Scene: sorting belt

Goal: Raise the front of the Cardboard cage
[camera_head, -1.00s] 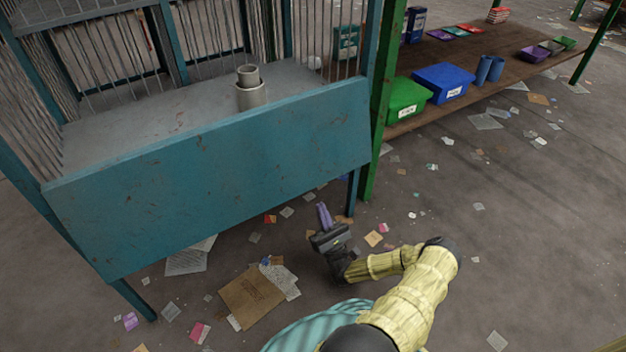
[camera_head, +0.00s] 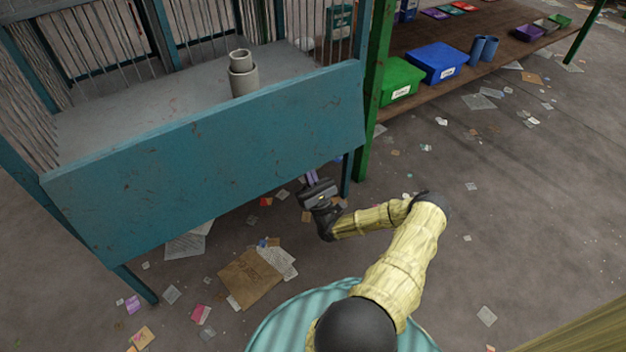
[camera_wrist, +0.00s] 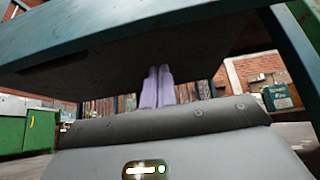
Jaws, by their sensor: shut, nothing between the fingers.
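The cage has a blue-green front panel (camera_head: 205,160), hanging down across its front side, with a grey floor (camera_head: 150,100) behind it. My gripper (camera_head: 311,177) is low in front of the cage, near the panel's lower right edge. Its purple fingers (camera_wrist: 157,86) are together and hold nothing. In the wrist view, the dark underside (camera_wrist: 120,60) of the cage or panel is above and ahead of the fingers. I cannot tell whether the fingertips touch it. No cage label is readable.
Two grey cylinders (camera_head: 243,78) stand, one in the other, on the cage floor. A green post (camera_head: 372,110) and a table with a green bin (camera_head: 400,82) and a blue bin (camera_head: 437,62) are at right. Paper scraps and cardboard (camera_head: 252,278) litter the ground.

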